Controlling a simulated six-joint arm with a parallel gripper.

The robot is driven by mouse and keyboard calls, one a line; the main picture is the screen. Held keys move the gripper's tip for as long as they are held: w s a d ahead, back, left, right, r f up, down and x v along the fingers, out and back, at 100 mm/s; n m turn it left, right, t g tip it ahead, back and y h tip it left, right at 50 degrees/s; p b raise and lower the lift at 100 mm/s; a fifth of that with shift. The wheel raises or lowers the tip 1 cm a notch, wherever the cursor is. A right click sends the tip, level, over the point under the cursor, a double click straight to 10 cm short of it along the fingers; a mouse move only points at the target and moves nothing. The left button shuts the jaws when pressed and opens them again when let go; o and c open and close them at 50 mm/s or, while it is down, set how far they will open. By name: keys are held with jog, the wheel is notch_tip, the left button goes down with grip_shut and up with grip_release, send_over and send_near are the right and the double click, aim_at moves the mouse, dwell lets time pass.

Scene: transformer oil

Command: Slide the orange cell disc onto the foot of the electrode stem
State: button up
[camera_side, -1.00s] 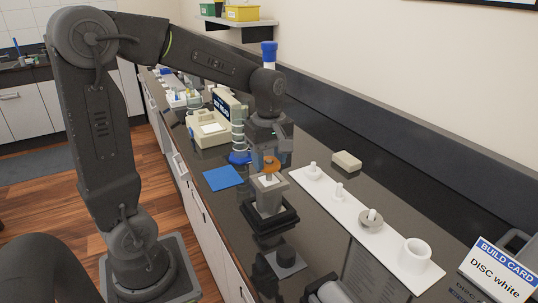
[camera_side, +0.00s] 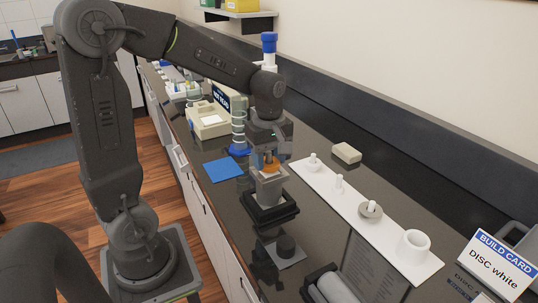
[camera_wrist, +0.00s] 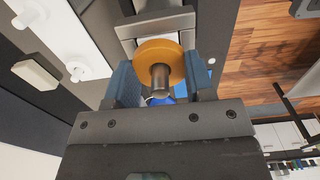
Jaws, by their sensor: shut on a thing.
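The orange disc (camera_wrist: 160,62) is between the blue-padded fingers of my gripper (camera_wrist: 160,82). A short metal pin (camera_wrist: 161,80) stands out from the middle of the disc towards the wrist camera. In the side view the orange disc (camera_side: 268,161) shows between the fingertips of my gripper (camera_side: 268,160), just above a grey block holder (camera_side: 270,187) on a black base (camera_side: 270,209). My gripper is shut on the disc. I cannot tell whether the disc still touches the holder. I cannot pick out the electrode stem for certain.
A white strip (camera_side: 386,231) to the right carries small white posts, a grey disc on a post (camera_side: 370,212) and a white cup (camera_side: 414,246). A beige block (camera_side: 346,153) lies behind it. A blue mat (camera_side: 224,169) lies left. A card (camera_side: 497,263) reads "DISC white".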

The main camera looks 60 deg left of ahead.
aim_at(269, 152)
jog(key=shift+f, duration=0.55)
jog(key=o, duration=1)
jog(key=shift+r, duration=0.1)
notch_tip(269, 152, up, 14)
jog(key=shift+f, duration=0.2)
jog(key=s+d+f+m+t, duration=0.2)
jog(key=s+d+m, duration=0.3)
jog(key=m, duration=0.4)
jog(key=s+d+f+m+t, duration=0.3)
jog(key=s+d+m, duration=0.2)
jog(key=m, duration=0.4)
jog(key=shift+s+f+t, duration=0.3)
jog(key=shift+s, duration=0.55)
